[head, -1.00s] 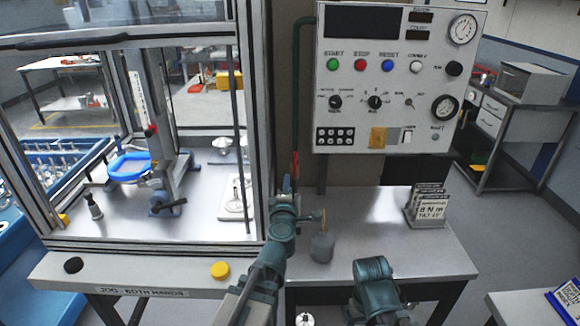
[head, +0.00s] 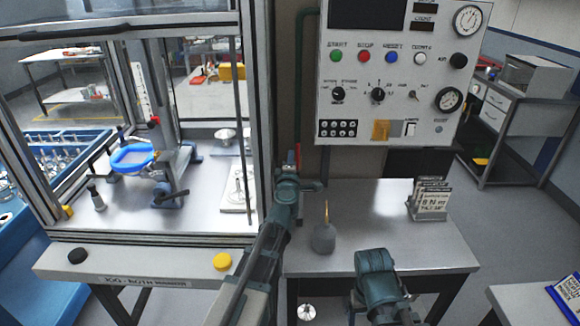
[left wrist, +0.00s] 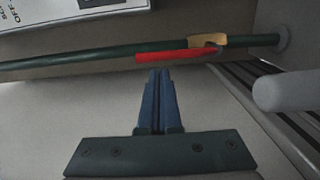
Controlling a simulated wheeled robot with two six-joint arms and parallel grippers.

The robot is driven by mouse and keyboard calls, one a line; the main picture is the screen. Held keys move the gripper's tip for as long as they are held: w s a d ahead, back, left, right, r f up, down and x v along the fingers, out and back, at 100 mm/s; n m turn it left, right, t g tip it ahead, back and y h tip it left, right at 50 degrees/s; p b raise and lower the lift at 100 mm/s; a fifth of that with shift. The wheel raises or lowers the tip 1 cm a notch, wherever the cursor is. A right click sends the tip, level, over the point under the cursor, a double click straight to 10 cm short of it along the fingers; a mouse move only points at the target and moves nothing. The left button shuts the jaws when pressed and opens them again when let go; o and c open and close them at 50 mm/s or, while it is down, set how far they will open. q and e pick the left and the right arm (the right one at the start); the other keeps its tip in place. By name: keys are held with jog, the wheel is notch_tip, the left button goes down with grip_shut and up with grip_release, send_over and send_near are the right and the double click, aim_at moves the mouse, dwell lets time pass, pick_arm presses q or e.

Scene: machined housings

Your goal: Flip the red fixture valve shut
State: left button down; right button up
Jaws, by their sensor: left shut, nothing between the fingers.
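The red valve handle (left wrist: 175,56) shows in the left wrist view, lying nearly along the dark green pipe (left wrist: 90,62) with a slight tilt. Its brass-coloured body (left wrist: 207,40) sits on the pipe at the handle's right end. My left gripper (left wrist: 160,73) is shut and empty, its tips just below the handle in that picture; I cannot tell whether they touch it. In the head view, only a small part of the red handle (head: 291,158) shows above my left wrist, which hides the rest. My right arm shows at the bottom, but its gripper is not seen.
A control panel (head: 392,75) hangs above the bench (head: 385,235). A grey pot (head: 323,238) with a thin stick and a card stand (head: 430,198) are on the bench. The glazed enclosure's post (head: 262,120) stands close left of my left arm.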

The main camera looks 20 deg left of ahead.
pick_arm(q)
jog(key=shift+w+a, duration=0.1)
jog(key=shift+w, duration=0.35)
jog(key=shift+w+d+r+m, duration=0.1)
jog(key=shift+w+d+m, duration=0.05)
jog(key=shift+d+m, duration=0.5)
jog(key=shift+w+d+m, duration=0.15)
jog(key=shift+d+m, duration=0.3)
jog(key=shift+m, duration=0.4)
jog(key=shift+w+d+f+m+b, duration=0.3)
jog(key=shift+d+m, duration=0.2)
jog(key=shift+d, duration=0.4)
jog(key=shift+w+d+f+m+b, duration=0.2)
jog(key=shift+d+f+m, duration=0.3)
jog(key=shift+d, duration=0.35)
jog(key=shift+w+d+f+m+b, duration=0.25)
jog(key=shift+d+m, duration=0.25)
jog(key=shift+d, duration=0.4)
jog(key=shift+d+f, duration=0.1)
